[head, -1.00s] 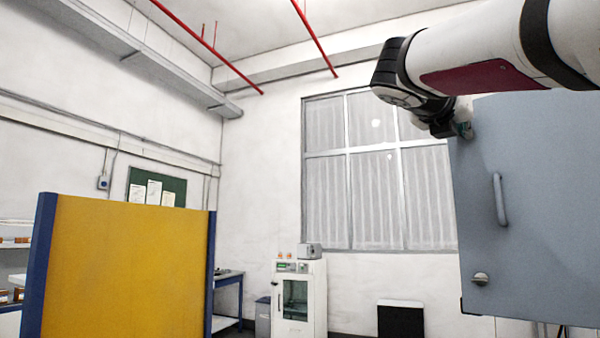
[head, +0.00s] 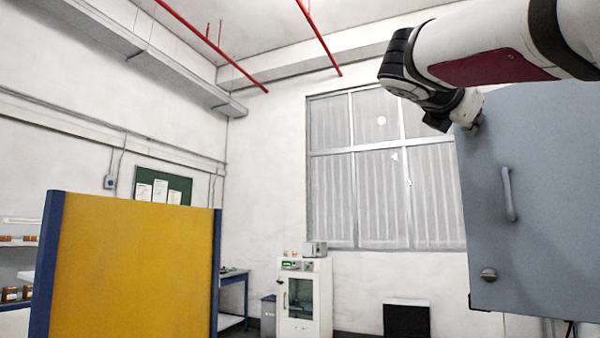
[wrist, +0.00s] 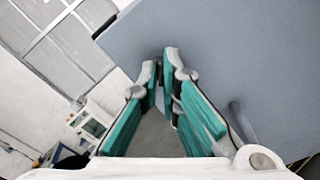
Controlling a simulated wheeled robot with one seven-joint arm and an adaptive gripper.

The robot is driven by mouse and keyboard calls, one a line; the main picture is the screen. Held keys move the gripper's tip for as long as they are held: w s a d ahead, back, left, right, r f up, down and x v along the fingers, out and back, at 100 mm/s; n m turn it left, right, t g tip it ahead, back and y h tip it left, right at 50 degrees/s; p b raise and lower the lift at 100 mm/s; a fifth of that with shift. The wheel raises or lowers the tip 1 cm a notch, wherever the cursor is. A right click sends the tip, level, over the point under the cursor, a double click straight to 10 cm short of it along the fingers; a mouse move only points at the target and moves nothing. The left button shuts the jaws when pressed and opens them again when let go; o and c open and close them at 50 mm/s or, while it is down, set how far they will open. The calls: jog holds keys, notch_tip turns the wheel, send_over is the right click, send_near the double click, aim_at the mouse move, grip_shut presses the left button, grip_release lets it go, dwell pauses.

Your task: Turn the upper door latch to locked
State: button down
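A blue-grey door panel (head: 530,200) stands at the right of the head view and fills much of the wrist view (wrist: 230,50).
A yellow panel with blue posts (head: 135,265) stands at left. Space left of the door looks free.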

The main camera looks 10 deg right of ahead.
jog(key=m+b, duration=0.4)
jog(key=m, duration=0.6)
jog(key=shift+f+m, duration=0.15)
jog(key=shift+m, duration=0.15)
jog(key=shift+s, duration=0.1)
dwell(0.4)
jog(key=c, duration=1.8)
grip_release()
jog(key=v, duration=1.2)
